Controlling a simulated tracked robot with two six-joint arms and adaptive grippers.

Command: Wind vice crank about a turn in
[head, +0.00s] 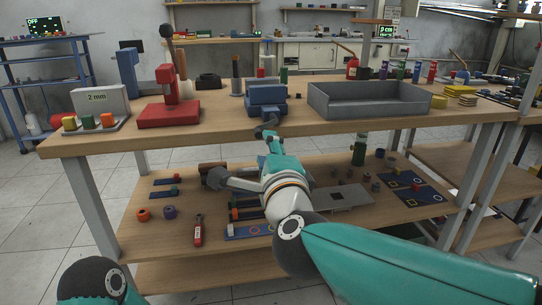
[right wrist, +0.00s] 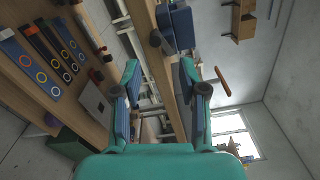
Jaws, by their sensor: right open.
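The blue vice (head: 266,96) stands at the front edge of the upper bench top, near the middle. It also shows in the right wrist view (right wrist: 180,26) at the top. A dark round part (right wrist: 155,38) beside it there looks like the crank's end; the rest of the crank is hard to make out. My right gripper (head: 268,131) is just in front of and below the vice at the bench edge. In the right wrist view its two fingers (right wrist: 160,70) are apart with nothing between them, and the vice is beyond the tips. My left gripper is out of view.
A red press (head: 168,108) stands left of the vice and a grey tray (head: 370,101) to its right. A "2 mm" sign (head: 100,100) is at the left end. The lower shelf (head: 130,222), under my right arm, holds several small parts and blue mats.

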